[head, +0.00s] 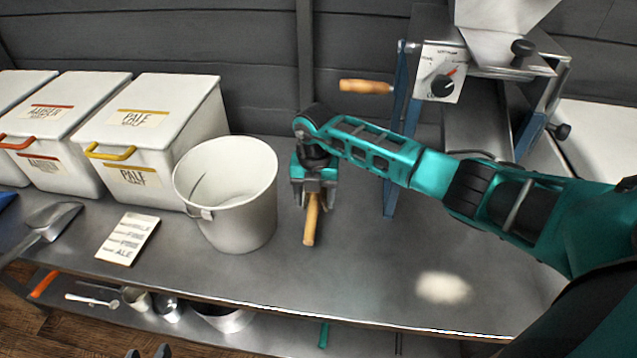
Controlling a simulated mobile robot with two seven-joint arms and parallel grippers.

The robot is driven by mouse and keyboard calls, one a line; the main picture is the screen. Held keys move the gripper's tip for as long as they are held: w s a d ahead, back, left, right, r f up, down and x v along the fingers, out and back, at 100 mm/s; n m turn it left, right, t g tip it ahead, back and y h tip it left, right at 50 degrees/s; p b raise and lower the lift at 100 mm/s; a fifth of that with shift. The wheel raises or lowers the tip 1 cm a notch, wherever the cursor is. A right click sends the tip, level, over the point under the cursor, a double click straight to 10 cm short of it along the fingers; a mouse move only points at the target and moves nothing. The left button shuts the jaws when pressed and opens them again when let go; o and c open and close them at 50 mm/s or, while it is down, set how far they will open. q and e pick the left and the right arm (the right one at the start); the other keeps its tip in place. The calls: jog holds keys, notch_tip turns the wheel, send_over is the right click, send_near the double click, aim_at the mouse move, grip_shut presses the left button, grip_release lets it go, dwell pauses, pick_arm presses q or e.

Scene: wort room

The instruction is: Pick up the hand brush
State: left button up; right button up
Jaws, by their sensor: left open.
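The hand brush (310,222) shows as a light wooden handle on the steel bench, to the right of the white bucket. Its handle end points toward the front edge; its other end is hidden behind my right gripper. My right gripper (314,191) points down over the brush, with its fingers around the upper handle. Whether the fingers press on it, I cannot tell. My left gripper (148,353) shows only as two dark, parted fingertips at the bottom edge, low and away from the brush.
The white bucket (226,205) stands close left of my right gripper. White lidded bins (150,120), a label card (128,238) and a metal scoop (50,222) are at left. A grain mill (440,75) stands behind right. A pale powder heap (443,288) lies front right. A lower shelf holds several items.

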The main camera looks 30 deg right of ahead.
pick_arm(q)
jog(key=shift+a+f, duration=0.1)
pick_arm(e)
jog(key=c, duration=1)
jog(key=shift+d+r, duration=0.1)
jog(key=shift+r, duration=0.05)
